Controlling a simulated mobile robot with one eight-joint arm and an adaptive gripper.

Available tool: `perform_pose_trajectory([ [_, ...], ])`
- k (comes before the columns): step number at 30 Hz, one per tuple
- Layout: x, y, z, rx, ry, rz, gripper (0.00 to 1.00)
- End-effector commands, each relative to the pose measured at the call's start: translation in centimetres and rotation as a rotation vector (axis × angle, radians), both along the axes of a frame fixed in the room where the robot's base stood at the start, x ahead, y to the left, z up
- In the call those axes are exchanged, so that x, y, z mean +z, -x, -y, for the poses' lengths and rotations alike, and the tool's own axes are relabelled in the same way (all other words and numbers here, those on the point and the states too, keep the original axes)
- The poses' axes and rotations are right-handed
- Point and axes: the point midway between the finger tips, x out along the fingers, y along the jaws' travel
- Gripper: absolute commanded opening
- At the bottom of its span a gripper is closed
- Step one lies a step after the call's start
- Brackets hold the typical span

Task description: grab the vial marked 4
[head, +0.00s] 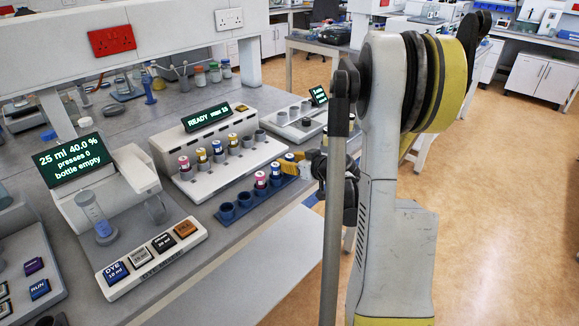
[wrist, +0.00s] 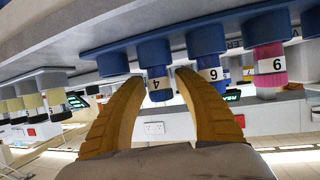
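The vial marked 4 (wrist: 155,84) has a white label and a dark blue cap, and sits in the blue rack (wrist: 130,45); the wrist view is upside down. My gripper (wrist: 155,78) is open, its two yellow fingers on either side of this vial. A gap shows at the left finger; the right finger is close and I cannot tell if it touches. In the head view, my gripper (head: 298,163) is at the right end of the blue rack (head: 235,219). I cannot make out the number 4 there.
In the wrist view, a blue-capped vial (wrist: 209,75) and a pink-capped vial (wrist: 269,66) stand beside it in the rack. The white station (head: 215,165) marked READY, with several vials, is behind the rack. A dispenser (head: 115,190) stands left. Open floor lies right.

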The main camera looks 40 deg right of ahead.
Motion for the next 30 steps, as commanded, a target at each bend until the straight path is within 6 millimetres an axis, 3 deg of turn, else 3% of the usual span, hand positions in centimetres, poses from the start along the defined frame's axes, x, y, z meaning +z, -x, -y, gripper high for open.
perform_pose_trajectory([
  [1, 0.0, 0.0, 0.0, 0.000, 0.000, 0.000, 0.36],
  [4, 0.0, 0.0, 0.0, 0.000, 0.000, 0.000, 0.06],
  [5, 0.0, 0.0, 0.0, 0.000, 0.000, 0.000, 0.00],
  [17, 0.3, 0.1, 0.0, 0.000, 0.000, 0.000, 0.00],
  [23, 2.4, 0.1, 0.0, 0.000, 0.000, 0.000, 0.00],
  [26, 4.4, 0.1, 0.0, 0.000, 0.000, 0.000, 0.00],
  [30, 6.2, 2.9, 1.1, -0.006, -0.001, 0.000, 0.00],
])
